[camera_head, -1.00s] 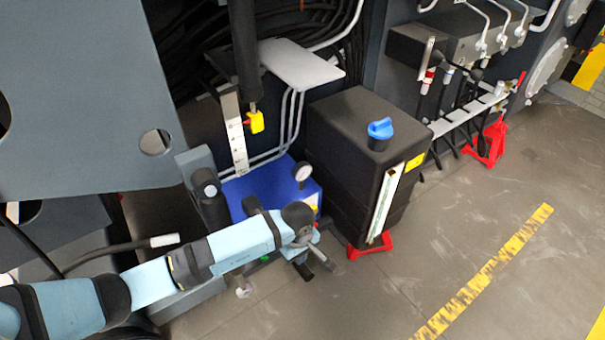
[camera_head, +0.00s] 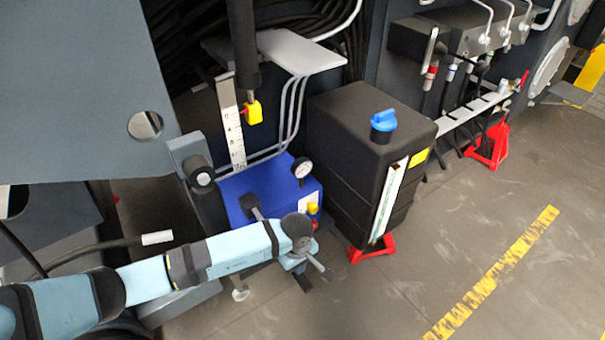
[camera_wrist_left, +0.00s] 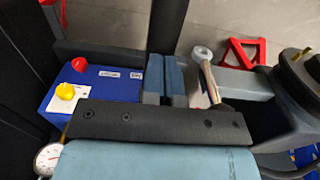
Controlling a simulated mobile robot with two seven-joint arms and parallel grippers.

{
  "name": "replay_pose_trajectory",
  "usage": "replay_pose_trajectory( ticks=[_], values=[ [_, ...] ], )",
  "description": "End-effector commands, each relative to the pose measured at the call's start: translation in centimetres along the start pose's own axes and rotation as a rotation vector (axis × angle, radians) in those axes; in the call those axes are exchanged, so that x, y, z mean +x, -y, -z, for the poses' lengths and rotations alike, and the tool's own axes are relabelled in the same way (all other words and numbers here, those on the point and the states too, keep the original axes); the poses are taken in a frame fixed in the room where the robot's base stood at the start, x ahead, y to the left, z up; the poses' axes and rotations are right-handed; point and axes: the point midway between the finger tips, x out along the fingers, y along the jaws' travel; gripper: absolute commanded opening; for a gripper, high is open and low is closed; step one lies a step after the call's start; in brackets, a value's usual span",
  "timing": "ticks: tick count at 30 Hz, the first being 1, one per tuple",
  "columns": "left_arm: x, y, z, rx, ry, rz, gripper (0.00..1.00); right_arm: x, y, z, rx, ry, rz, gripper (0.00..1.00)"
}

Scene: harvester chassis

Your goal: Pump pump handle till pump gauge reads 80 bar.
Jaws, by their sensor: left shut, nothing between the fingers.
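The blue pump (camera_head: 240,190) sits low beside the machine and also shows in the left wrist view (camera_wrist_left: 112,88). Its round white pump gauge (camera_head: 302,167) stands on top; it is partly in the left wrist view (camera_wrist_left: 47,158), its reading too small to tell. My left gripper (camera_head: 316,276) is at the pump's near side, shut and empty; its fingers (camera_wrist_left: 168,80) lie together. A metal rod with a round pale end (camera_wrist_left: 205,75) is beside the fingers. I cannot tell whether it is the pump handle or whether they touch. My right gripper is out of view.
A black tank (camera_head: 355,150) with a blue cap (camera_head: 383,121) stands right of the pump. A grey shelf plate (camera_head: 295,50) and thin pipes are above it. A red stand (camera_head: 488,147) is farther right. The floor at front right is clear.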

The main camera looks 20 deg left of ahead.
Motion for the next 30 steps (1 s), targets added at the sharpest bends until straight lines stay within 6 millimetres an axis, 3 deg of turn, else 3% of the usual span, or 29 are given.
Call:
replay_pose_trajectory(
  ticks=[18,23,30],
  values=[
    [5.2,0.1,0.5,-0.001,-0.003,0.005,0.00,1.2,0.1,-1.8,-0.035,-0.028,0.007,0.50],
    [4.0,0.1,0.3,0.000,-0.001,0.004,0.00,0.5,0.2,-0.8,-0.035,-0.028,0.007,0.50],
    [-0.2,0.1,0.0,0.001,-0.002,0.002,0.00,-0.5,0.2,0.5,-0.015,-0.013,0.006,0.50]
  ],
)
